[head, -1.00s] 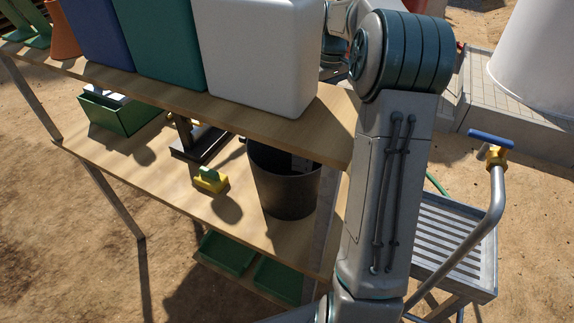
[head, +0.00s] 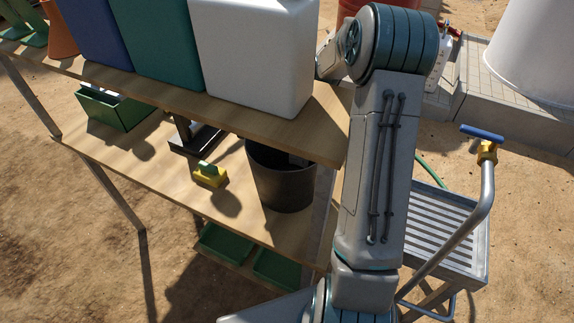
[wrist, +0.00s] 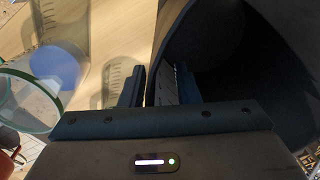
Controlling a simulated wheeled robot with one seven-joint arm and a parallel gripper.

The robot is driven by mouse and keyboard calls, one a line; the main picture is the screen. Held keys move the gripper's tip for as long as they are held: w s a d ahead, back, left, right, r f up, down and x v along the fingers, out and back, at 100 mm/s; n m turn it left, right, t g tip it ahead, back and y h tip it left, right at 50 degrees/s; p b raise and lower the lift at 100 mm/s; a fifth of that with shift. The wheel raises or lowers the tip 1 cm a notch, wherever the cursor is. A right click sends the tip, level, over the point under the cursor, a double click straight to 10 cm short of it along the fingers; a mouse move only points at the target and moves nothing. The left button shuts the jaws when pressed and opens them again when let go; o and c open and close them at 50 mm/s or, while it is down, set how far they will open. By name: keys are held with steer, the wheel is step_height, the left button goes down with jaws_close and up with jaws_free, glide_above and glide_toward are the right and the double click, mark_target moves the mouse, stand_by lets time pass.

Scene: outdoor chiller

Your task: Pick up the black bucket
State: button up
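The black bucket (head: 280,186) stands upright on the middle wooden shelf, at its right end. Part of its top is hidden by the upper board. In the wrist view the bucket (wrist: 245,35) fills the right side, with its dark inside showing. My gripper (wrist: 160,86) is at the bucket's rim. One finger is on the outer side of the wall and the other is on the inner side. A gap shows between the fingers, so it looks open around the wall. In the head view my gripper is hidden behind the upper shelf and my arm.
On the upper board (head: 205,100) stand a white container (head: 250,55), a teal one (head: 155,45) and a blue one (head: 92,40). A yellow-and-green block (head: 210,175) and a green box (head: 112,108) share the bucket's shelf. A metal cart (head: 445,235) stands right.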

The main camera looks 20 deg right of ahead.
steer(key=shift+f, duration=0.55)
jaws_close()
stand_by(1.0)
